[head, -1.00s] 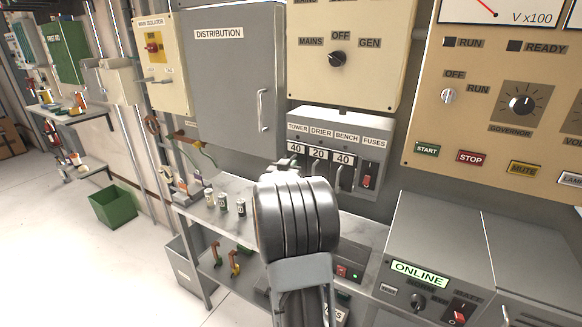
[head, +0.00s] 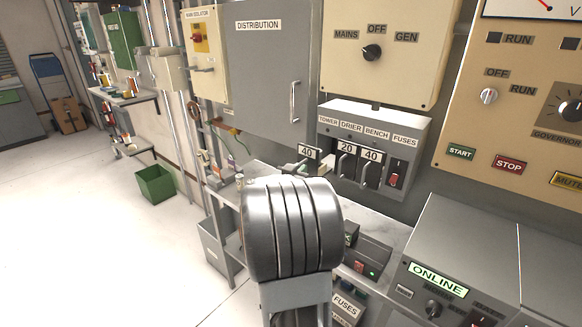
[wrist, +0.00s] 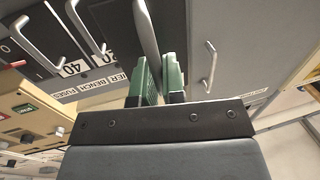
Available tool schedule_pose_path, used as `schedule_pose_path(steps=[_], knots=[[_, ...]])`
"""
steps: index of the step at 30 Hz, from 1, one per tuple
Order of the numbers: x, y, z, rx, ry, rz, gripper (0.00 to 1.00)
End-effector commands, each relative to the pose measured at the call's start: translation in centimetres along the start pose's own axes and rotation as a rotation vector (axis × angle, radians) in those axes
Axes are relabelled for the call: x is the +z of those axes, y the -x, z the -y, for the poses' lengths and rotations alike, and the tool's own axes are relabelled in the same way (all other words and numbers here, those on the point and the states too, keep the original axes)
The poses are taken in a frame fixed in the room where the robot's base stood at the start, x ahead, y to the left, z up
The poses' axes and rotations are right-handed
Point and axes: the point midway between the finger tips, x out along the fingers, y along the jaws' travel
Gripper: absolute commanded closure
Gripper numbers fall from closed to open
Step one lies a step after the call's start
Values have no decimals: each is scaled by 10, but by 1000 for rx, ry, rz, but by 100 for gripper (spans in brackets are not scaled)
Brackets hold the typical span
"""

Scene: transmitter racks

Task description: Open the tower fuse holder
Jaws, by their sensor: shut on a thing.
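The tower fuse holder (head: 307,152), with a white 40 label, stands out from the front of the fuse box (head: 378,118) at its left end, under the TOWER label. My gripper (head: 299,169) is at this holder, mostly hidden behind my arm in the head view. In the wrist view, the green fingers of my gripper (wrist: 160,78) are shut on the holder's grey handle (wrist: 146,28). The drier holder (head: 345,149) and bench holder (head: 370,157) are flush in the box. The inside of the tower slot cannot be made out.
The grey distribution cabinet (head: 262,75) with its bar handle (head: 294,101) is just left of the fuse box. A red switch (head: 394,180) is at the box's right end. A bench (head: 375,229) runs below. The ONLINE unit (head: 470,250) stands at the lower right.

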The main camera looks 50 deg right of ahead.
Motion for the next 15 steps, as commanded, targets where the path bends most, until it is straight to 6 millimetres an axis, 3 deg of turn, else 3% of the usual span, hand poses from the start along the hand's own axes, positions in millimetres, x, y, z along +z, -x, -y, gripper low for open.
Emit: schedule_pose_path(steps=[8, 9, 15], knots=[[-1, 0, 1, -1, 0, -3, 100], [-1, 1, 1, -2, 0, -3, 88], [-1, 1, 1, -3, 0, -2, 69]])
